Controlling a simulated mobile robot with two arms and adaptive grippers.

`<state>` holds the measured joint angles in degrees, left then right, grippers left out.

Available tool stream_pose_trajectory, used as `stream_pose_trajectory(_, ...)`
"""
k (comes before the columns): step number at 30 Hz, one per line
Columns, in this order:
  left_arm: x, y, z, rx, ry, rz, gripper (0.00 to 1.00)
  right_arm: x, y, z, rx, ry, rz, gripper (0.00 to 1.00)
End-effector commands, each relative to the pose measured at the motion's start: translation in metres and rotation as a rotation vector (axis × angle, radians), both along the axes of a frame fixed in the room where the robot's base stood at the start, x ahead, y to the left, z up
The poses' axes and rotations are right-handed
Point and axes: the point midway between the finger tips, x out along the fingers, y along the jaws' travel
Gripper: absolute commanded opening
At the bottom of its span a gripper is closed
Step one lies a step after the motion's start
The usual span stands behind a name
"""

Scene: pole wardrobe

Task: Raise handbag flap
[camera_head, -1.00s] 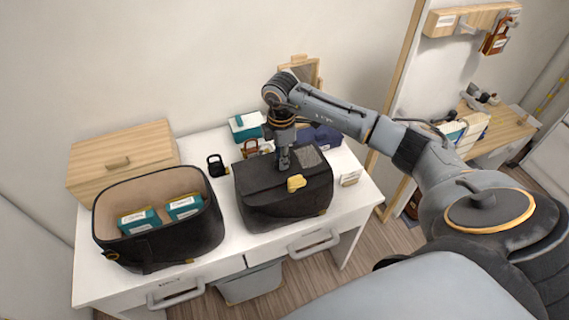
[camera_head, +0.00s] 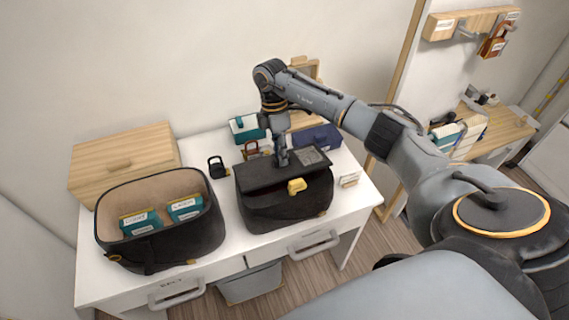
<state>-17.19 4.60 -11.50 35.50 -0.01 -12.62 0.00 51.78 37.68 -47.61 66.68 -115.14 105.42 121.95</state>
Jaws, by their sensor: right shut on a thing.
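The black handbag (camera_head: 285,212) stands upright on the white desk, right of the middle of its top. Its flap (camera_head: 268,177) has a yellow clasp (camera_head: 297,187) at the front and a grey patch on top. The flap is tilted up a little, with a dark gap under its front edge. My right gripper (camera_head: 282,162) points down and is shut at the flap. The fingertips are small here, so the exact grip point is hard to see. My left gripper is not in view.
An open black bag (camera_head: 178,245) with teal boxes stands at left on the desk (camera_head: 228,238). A wooden box (camera_head: 118,150), a black padlock (camera_head: 217,168), a teal box (camera_head: 245,128) and a blue pouch (camera_head: 320,138) are nearby. Wall hooks hang at upper right.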

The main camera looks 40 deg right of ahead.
Motion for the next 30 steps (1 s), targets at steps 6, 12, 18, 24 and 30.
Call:
stream_pose_trajectory(6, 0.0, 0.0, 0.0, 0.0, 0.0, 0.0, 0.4, -0.001, 0.001, -0.001, 0.003, 0.012, 0.003, 0.06)
stream_pose_trajectory(12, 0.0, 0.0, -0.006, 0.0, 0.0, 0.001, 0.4, 0.003, 0.0, 0.002, 0.018, 0.074, -0.001, 0.06)
stream_pose_trajectory(18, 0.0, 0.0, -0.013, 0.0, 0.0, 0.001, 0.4, 0.004, 0.0, 0.006, 0.035, 0.144, 0.001, 0.06)
stream_pose_trajectory(24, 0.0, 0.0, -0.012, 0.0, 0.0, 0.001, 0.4, 0.004, 0.0, 0.007, 0.036, 0.148, 0.002, 0.06)
stream_pose_trajectory(30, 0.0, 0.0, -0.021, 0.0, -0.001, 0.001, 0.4, 0.007, -0.001, 0.007, 0.044, 0.183, 0.0, 0.06)
